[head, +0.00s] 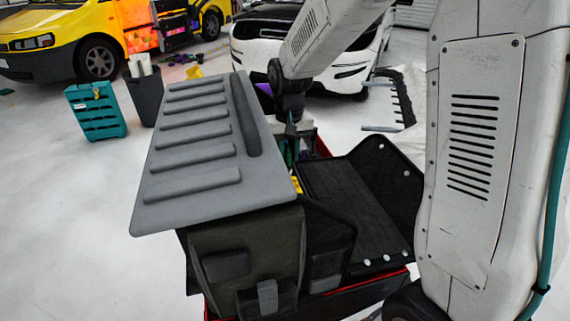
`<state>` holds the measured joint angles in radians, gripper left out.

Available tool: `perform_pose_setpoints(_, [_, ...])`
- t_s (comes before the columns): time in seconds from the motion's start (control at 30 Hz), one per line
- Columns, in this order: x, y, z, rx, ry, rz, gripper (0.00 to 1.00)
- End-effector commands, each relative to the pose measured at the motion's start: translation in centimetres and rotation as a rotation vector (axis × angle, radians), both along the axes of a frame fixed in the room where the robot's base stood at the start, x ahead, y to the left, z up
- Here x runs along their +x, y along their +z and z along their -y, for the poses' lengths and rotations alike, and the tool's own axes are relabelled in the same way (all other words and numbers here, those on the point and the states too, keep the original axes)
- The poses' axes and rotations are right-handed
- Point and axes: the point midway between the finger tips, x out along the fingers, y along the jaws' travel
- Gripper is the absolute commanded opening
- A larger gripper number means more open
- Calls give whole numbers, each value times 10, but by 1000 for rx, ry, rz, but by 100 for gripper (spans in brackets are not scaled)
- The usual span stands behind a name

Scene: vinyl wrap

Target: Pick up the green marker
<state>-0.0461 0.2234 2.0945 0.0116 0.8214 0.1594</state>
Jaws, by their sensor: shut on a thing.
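My gripper (292,130) points down behind the raised grey lid, over the open middle of the cart. It is shut on the green marker (289,156), a thin green upright shape just below the jaws. The marker is small here and partly hidden by the lid's edge, so its lower end and exact grip cannot be made out. Small purple and yellow items (296,184) show close beside it.
The grey ribbed lid (190,150) stands tilted left of my gripper. A black tray (345,205) lies open to the right on the red-edged cart. A teal crate (96,110), a dark bin (146,97), a yellow vehicle (60,45) and a white car stand behind.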

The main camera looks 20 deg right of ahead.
Motion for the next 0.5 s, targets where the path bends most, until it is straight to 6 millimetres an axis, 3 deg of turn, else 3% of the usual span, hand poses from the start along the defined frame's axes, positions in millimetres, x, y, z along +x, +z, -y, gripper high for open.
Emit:
perform_pose_setpoints(0.17, [1,8,0,0,0,2,0])
perform_pose_setpoints(0.5, [1,72,0,0,-1,3,0])
